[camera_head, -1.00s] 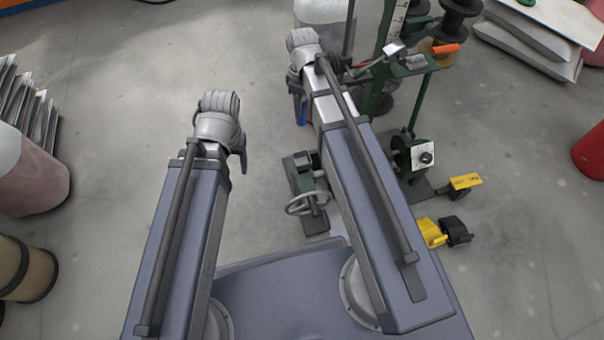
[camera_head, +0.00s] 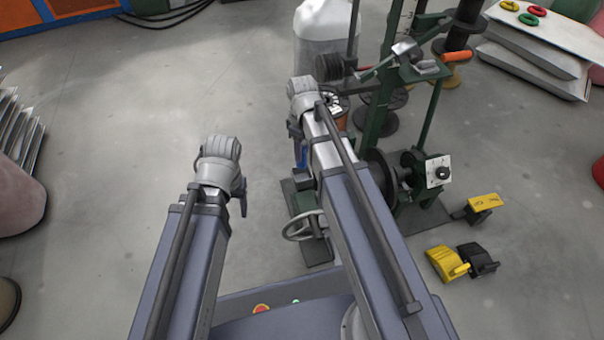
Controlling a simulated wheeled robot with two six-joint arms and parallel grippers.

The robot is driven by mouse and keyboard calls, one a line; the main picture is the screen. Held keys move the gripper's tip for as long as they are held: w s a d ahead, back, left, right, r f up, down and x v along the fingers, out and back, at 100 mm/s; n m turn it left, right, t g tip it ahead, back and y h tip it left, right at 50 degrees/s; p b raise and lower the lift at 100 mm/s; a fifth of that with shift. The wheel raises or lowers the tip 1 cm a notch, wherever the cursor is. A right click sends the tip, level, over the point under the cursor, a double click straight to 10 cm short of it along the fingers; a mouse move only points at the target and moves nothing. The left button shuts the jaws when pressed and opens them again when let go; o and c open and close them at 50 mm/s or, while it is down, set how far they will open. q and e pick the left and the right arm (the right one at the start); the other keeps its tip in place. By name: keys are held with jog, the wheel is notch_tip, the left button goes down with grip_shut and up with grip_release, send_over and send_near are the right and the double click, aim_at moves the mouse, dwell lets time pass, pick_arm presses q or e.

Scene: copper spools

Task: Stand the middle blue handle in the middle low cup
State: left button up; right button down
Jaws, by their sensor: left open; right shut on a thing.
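My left arm's grey wrist (camera_head: 219,160) is over open floor left of the green machine. My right arm's grey wrist (camera_head: 303,92) is further up and right, in front of the machine. I cannot make out the middle blue handle or the low cups.
A green machine (camera_head: 433,115) with spools and a handwheel (camera_head: 301,226) stands close by my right arm. Yellow (camera_head: 443,262) and black (camera_head: 478,259) pedals lie on the floor at right. The floor at left is mostly clear.

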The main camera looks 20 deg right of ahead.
aim_at(302, 167)
notch_tip(302, 167, down, 5)
jog(key=b, duration=0.3)
jog(key=shift+r, duration=0.2)
jog(key=shift+f+b, duration=0.1)
jog(key=shift+b, duration=0.2)
notch_tip(302, 167, down, 4)
jog(key=b, duration=0.3)
jog(key=shift+r+b, duration=0.25)
jog(key=shift+b, duration=0.05)
jog(key=shift+f, duration=0.15)
jog(key=shift+c, duration=2.3)
grip_release()
